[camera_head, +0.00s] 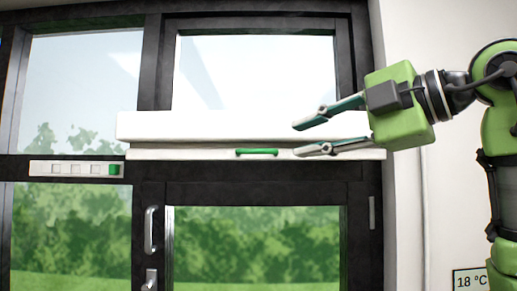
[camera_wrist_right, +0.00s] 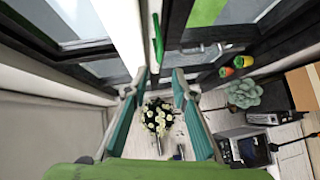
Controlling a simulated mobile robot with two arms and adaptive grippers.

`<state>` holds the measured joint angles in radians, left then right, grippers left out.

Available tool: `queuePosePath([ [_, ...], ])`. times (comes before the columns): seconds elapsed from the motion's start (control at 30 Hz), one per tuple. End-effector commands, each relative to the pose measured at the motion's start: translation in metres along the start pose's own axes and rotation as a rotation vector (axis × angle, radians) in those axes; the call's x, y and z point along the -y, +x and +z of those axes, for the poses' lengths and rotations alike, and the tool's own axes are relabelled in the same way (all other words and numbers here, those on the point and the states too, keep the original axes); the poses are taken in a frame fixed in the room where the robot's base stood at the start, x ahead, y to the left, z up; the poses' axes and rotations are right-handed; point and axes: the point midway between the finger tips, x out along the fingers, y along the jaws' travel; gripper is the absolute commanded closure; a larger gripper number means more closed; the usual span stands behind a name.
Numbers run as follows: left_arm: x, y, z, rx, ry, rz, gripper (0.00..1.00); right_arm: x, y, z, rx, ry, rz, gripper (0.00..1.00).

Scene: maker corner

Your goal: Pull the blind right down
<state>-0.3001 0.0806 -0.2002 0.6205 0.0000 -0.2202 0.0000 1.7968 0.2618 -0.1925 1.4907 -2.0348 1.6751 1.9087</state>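The blind shows as a long white box (camera_head: 210,126) across the window in the head view, with a thin white bottom bar (camera_head: 195,154) close under it. A green handle (camera_head: 257,152) sits on the bar; it also shows in the right wrist view (camera_wrist_right: 158,40), beyond the fingertips. My right gripper (camera_head: 297,139) is open and empty, to the right of the handle and apart from it. Its two fingers point left in the head view, and it also shows open in the right wrist view (camera_wrist_right: 160,80). My left gripper is in neither view.
A white strip with a green block (camera_head: 76,169) is on the window frame at left. Door handles (camera_head: 150,230) are below the blind. The right wrist view shows a flowering plant (camera_wrist_right: 158,116), a succulent (camera_wrist_right: 244,94), small pots (camera_wrist_right: 232,68) and a dark device (camera_wrist_right: 246,150) below.

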Motion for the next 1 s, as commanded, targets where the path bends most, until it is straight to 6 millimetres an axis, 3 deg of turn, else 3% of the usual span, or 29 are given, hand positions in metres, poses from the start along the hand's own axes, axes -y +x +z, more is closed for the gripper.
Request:
queuePosePath([
  [0.3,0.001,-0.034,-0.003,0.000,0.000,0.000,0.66,-0.004,0.069,-0.003,-0.006,0.001,-0.003,0.76],
  [0.5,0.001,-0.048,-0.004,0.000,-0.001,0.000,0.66,-0.003,0.102,-0.002,-0.005,0.001,-0.001,0.76],
  [0.7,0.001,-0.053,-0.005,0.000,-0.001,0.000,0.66,-0.001,0.117,-0.002,-0.004,-0.002,0.001,0.76],
  [1.0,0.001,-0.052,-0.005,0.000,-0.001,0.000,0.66,0.000,0.118,-0.001,-0.003,-0.002,0.002,0.76],
])
